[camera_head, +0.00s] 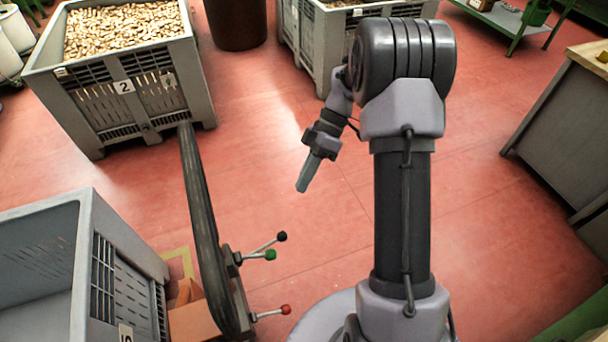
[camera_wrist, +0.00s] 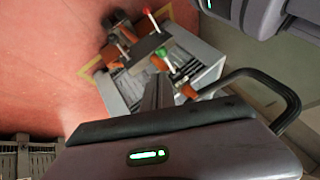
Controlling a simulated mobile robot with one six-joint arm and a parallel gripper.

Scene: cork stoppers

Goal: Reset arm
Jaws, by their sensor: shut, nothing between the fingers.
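My gripper (camera_head: 304,184) hangs from my bent arm over the red floor in the head view, pointing down and slightly left. Its fingers are together with nothing between them. In the wrist view the shut fingers (camera_wrist: 158,92) point toward a machine with levers (camera_wrist: 150,60). The gripper touches nothing that I can see.
A grey crate numbered 2 (camera_head: 68,103), full of corks (camera_head: 120,27), stands at upper left. An empty-looking grey crate (camera_head: 84,290) is at lower left. Levers with black, green and red knobs (camera_head: 286,309) stick out left of my arm. A cabinet (camera_head: 560,130) stands right. Floor (camera_head: 270,150) between is clear.

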